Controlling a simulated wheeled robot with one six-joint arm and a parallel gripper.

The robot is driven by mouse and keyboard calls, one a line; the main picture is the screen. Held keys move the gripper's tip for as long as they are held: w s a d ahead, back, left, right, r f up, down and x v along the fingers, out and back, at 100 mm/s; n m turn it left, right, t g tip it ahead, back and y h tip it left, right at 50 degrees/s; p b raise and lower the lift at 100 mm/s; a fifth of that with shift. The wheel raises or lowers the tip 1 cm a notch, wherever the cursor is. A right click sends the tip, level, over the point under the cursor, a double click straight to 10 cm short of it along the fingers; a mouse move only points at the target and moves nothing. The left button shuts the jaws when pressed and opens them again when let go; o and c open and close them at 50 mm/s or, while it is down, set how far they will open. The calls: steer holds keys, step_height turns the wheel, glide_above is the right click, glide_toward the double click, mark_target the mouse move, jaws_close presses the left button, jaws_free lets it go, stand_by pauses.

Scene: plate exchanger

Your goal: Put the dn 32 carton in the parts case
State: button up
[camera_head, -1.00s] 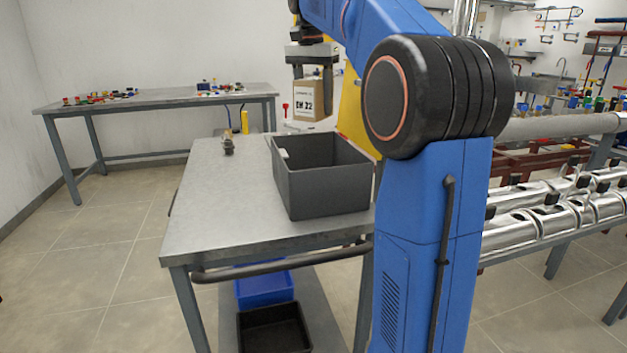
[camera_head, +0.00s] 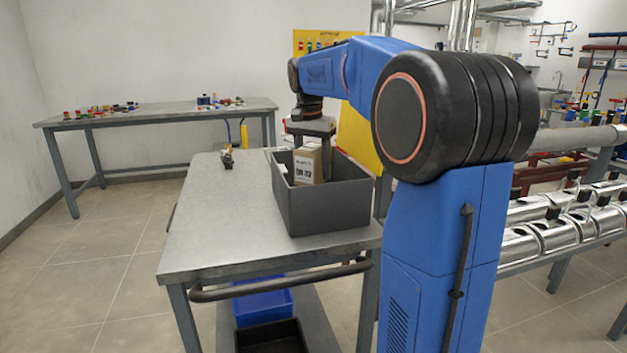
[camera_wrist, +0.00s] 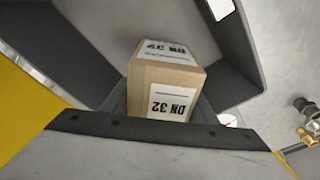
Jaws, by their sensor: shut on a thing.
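The DN 32 carton (camera_head: 308,164) is a small brown box with white labels. It also shows in the wrist view (camera_wrist: 166,77), its label reading DN 32. My gripper (camera_head: 311,150) is shut on it and points down over the parts case. The parts case (camera_head: 330,208) is a dark grey open box on the metal table; its walls also show in the wrist view (camera_wrist: 95,22). The carton's lower part is hidden behind the case's front wall, so it appears to be inside the opening. I cannot tell whether it touches the case floor.
The metal table (camera_head: 215,220) has free room left of the case. A small brass fitting (camera_head: 227,157) stands there, also in the wrist view (camera_wrist: 308,135). A blue bin (camera_head: 262,303) and a black bin (camera_head: 270,336) sit below. A yellow panel (camera_head: 358,138) stands behind the case.

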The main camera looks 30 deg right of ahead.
mark_target(312, 148)
steer(key=shift+f, duration=1.95)
steer(key=shift+f, duration=0.1)
steer(key=o, duration=1.2)
steer(key=r, duration=0.4)
steer(key=a+r, duration=0.1)
steer(key=r, duration=0.7)
steer(key=shift+s+a, duration=0.15)
steer(key=shift+s, duration=0.2)
steer(key=shift+r, duration=0.1)
